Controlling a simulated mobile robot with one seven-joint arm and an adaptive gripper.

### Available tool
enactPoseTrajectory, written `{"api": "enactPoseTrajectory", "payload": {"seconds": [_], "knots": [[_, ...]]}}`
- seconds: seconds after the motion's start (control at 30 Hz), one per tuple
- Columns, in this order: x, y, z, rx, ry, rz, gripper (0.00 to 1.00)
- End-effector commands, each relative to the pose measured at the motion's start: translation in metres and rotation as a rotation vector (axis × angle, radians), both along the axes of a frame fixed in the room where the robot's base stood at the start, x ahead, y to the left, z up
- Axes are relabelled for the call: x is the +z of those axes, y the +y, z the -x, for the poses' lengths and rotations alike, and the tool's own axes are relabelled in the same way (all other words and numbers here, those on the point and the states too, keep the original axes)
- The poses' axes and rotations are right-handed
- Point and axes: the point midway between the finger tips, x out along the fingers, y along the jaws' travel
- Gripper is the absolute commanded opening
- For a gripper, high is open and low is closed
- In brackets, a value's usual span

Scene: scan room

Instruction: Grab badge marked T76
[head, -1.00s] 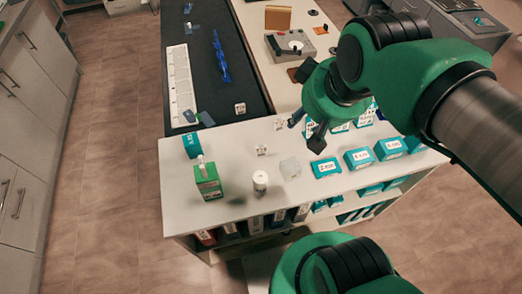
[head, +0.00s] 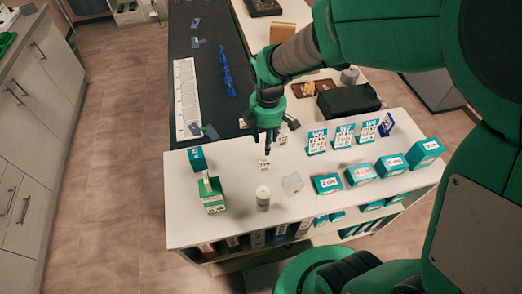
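Small white badges with dark print stand on the white counter (head: 230,232). One badge (head: 263,166) is just below my gripper (head: 267,141) in the picture. Another badge (head: 283,139) is close to the right of the gripper, partly hidden by it. A third small white piece (head: 243,124) shows on the dark surface to the left. The print is too small to read, so I cannot tell which badge is T76. My gripper points down above the counter. Its dark fingers look close together, and I see nothing clearly held between them.
A green box (head: 212,196), a white-capped jar (head: 263,198) and a clear block (head: 292,184) stand near the counter's front. Teal boxes (head: 327,184) and upright cards (head: 344,136) fill the right. A teal roll (head: 197,158) is at left.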

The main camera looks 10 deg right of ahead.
Motion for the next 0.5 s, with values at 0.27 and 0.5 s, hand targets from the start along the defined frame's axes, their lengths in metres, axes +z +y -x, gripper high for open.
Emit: {"api": "enactPoseTrajectory", "payload": {"seconds": [0.27, 0.5], "knots": [[-0.021, 0.005, -0.005, 0.093, 0.027, 0.004, 0.41], [-0.021, 0.005, -0.005, 0.092, 0.027, 0.004, 0.41]]}}
